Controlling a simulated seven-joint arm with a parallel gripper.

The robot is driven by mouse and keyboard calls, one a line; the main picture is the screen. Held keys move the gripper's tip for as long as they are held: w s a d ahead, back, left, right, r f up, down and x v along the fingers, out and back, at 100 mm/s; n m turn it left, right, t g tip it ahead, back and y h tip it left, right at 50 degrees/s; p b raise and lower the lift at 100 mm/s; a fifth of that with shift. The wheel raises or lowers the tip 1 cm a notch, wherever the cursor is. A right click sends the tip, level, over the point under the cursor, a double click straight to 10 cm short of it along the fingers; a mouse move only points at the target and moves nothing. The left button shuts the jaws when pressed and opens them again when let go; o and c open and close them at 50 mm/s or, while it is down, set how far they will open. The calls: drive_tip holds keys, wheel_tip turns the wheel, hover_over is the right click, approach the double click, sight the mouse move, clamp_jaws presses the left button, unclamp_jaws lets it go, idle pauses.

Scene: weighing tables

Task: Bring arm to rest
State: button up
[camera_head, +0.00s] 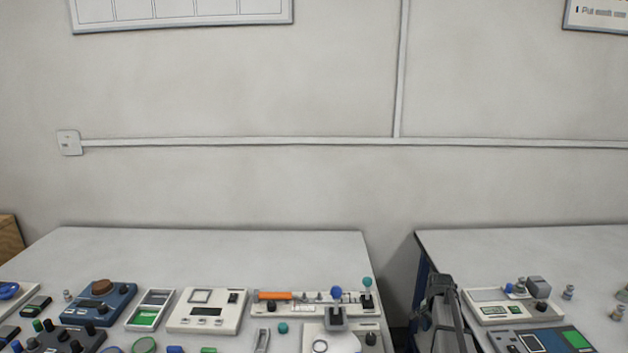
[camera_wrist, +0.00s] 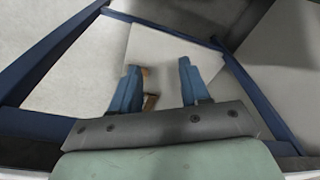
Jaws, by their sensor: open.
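My gripper (camera_wrist: 160,82) shows in the wrist view with its two blue fingers apart. No object shows held in the gap between them. A small brown piece shows beside the left finger; I cannot tell what it is. Pale panels and blue bars, which look like table framing, lie beyond the fingers. In the head view a dark grey jointed part rises in front of the gap between the two tables; I cannot make out fingers on it.
The left table (camera_head: 210,250) carries scales, including a white scale (camera_head: 207,311) and a blue scale (camera_head: 96,302), along its near side. The right table (camera_head: 540,252) holds another scale (camera_head: 512,305) and small metal weights.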

drive_tip(key=s+a+f+n+g, duration=0.15)
drive_tip(key=s+a+f, duration=0.25)
drive_tip(key=s+f, duration=0.75)
drive_tip(key=s+a+f+n+g, duration=0.15)
drive_tip(key=s+a+f, duration=0.35)
drive_tip(key=s+f, duration=0.7)
drive_tip(key=s+a+f+n+g, duration=0.1)
drive_tip(key=s+a+f+n, duration=0.1)
drive_tip(key=s, duration=0.7)
drive_tip(key=s+a+f+n+g, duration=0.1)
drive_tip(key=s+a+n, duration=0.3)
drive_tip(key=s, duration=0.6)
drive_tip(key=s+a+f+n+g+y, duration=0.1)
drive_tip(key=s+a+f+n+g, duration=0.1)
drive_tip(key=s+a, duration=0.4)
drive_tip(key=s+n, duration=0.1)
drive_tip(key=s, duration=0.3)
drive_tip(key=shift+s+a+f+g, duration=0.15)
drive_tip(key=shift+a+f+g, duration=0.2)
drive_tip(key=shift+g, duration=0.05)
